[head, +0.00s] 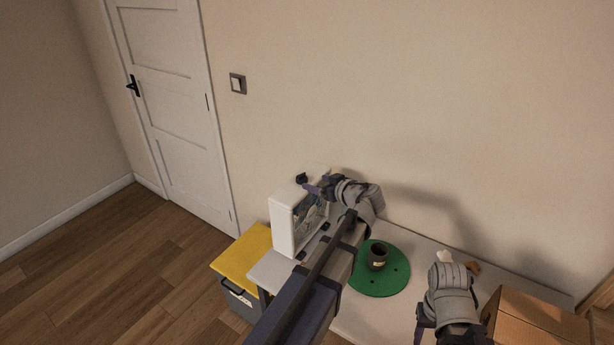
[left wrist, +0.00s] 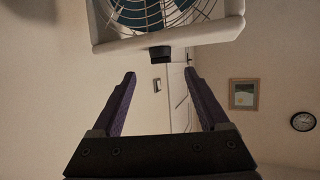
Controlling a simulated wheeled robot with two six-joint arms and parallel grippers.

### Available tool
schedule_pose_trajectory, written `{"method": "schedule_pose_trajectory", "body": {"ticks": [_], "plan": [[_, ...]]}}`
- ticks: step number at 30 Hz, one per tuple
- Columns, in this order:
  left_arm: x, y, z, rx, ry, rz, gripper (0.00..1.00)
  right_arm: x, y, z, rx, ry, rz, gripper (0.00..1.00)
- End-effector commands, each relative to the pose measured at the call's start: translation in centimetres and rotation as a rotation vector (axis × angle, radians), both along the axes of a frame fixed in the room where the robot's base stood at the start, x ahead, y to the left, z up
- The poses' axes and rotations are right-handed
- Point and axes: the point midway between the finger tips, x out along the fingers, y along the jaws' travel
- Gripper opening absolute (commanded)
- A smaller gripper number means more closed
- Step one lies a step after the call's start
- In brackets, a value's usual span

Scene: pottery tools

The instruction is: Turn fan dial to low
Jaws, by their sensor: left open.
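The white box fan (head: 284,226) stands upright at the left end of the grey table. Its black dial (head: 302,178) sits on top of the case. In the left wrist view the dial (left wrist: 160,54) shows as a dark knob on the fan's edge, beside the grille (left wrist: 150,12). My left gripper (head: 311,188) is close to the dial at the fan's top. In the left wrist view my left gripper (left wrist: 160,76) is open and empty, with the dial just beyond and between the fingertips. My right gripper (head: 421,330) hangs low over the table; its jaw opening is unclear.
A green round board (head: 379,282) with a dark cup (head: 377,256) lies on the table. A cardboard box (head: 540,322) is at the right. A yellow-topped bin (head: 240,259) stands left of the table. The wall (head: 400,100) is close behind.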

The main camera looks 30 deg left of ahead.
Motion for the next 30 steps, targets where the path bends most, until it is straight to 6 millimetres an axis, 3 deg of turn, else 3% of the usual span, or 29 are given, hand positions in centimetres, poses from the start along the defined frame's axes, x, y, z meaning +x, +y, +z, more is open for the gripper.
{"method": "schedule_pose_trajectory", "body": {"ticks": [18,30], "plan": [[3.0,6.0,-3.0,-0.001,0.002,0.001,0.78,0.0,0.0,-2.9,0.000,0.000,0.000,0.50],[3.2,6.4,-3.1,-0.001,0.003,-0.001,0.78,0.0,0.0,-3.0,0.000,0.000,0.000,0.50]]}}
